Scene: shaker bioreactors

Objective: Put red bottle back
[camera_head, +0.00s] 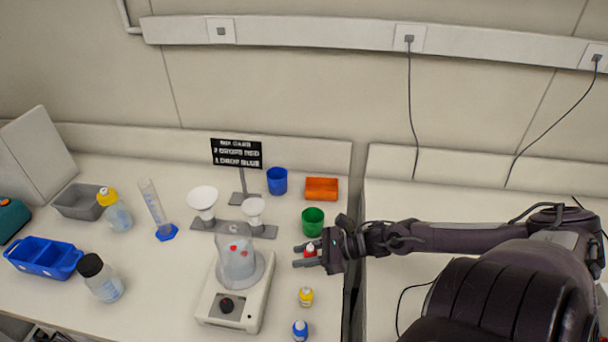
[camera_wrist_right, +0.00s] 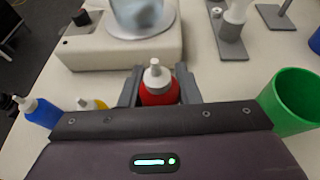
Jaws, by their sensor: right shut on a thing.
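The small red bottle (camera_head: 310,250) with a white tip is between the fingers of my right gripper (camera_head: 308,255), which is shut on it. In the right wrist view the red bottle (camera_wrist_right: 159,87) looks upright between the two grey fingers (camera_wrist_right: 160,88). I cannot tell whether its base touches the table. A yellow bottle (camera_head: 306,297) and a blue bottle (camera_head: 300,330) stand in front of it near the table's right edge. My left gripper is not in view.
A stirrer (camera_head: 233,302) with a flask (camera_head: 237,258) stands left of the gripper. A green cup (camera_head: 313,222) stands close behind it. A gap separates the two tables.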

